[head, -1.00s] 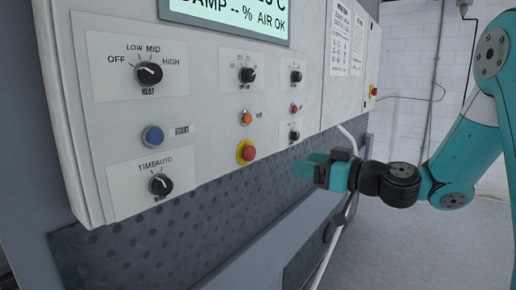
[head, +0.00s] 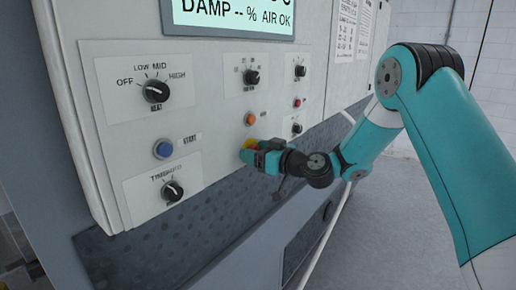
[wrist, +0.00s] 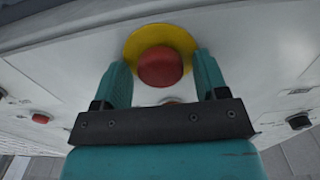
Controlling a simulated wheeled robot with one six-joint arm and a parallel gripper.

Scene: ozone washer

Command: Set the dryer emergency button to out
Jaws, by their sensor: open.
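The dryer emergency button is a red mushroom button (wrist: 160,67) on a yellow disc (wrist: 158,36), low on the white panel. In the head view my gripper (head: 258,154) is at the panel and hides most of the button; part of the yellow disc shows above it. In the wrist view my gripper (wrist: 162,80) is open, with one teal finger on each side of the red button. I cannot tell whether the fingers touch it. Whether the button is in or out is not clear.
An orange button (head: 250,119) sits just above, with a blue start button (head: 163,149) to the left. Dark knobs, such as the heat knob (head: 156,91) and the timer knob (head: 172,190), stick out nearby. A display (head: 230,14) is at the top.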

